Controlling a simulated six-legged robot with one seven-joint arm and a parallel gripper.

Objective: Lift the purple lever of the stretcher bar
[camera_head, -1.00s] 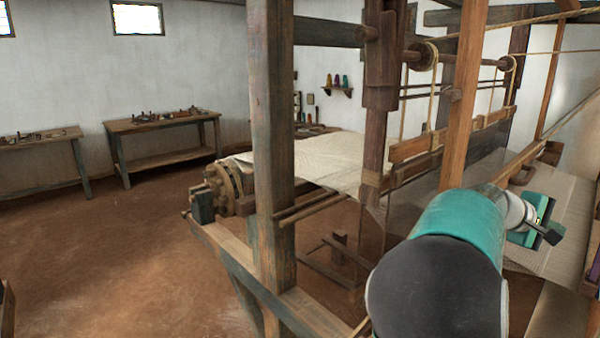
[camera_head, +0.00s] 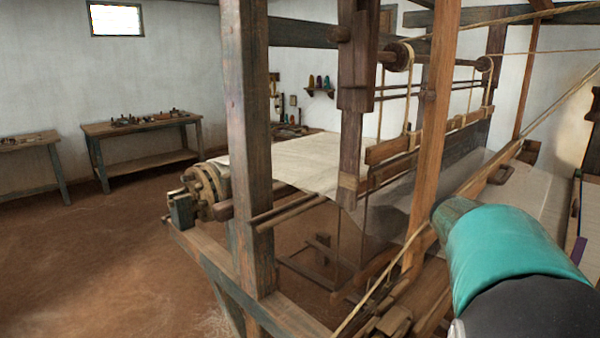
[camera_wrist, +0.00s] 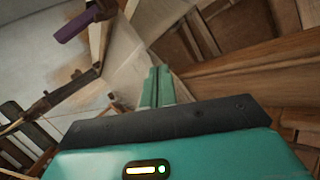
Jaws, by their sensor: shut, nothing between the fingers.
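The purple lever (camera_wrist: 77,25) shows in the upper left of the wrist view, joined at its right end to a brown wooden part (camera_wrist: 104,9). In the head view, a small purple piece (camera_head: 579,250) at the right edge appears to be the same lever, partly hidden. My gripper (camera_wrist: 158,85) shows in the wrist view with its green fingers together and nothing between them. It is apart from the lever, which lies up and to the left of the fingertips. My fingers are out of sight in the head view. The stretcher bar's full length cannot be made out.
The loom's wooden post (camera_head: 434,130) and slanting rope stand left of my arm. Pale cloth (camera_head: 528,192) stretches at the right. In the wrist view, wooden beams (camera_wrist: 250,65) lie close right of the fingers, and a dark bar (camera_wrist: 55,98) lies at left.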

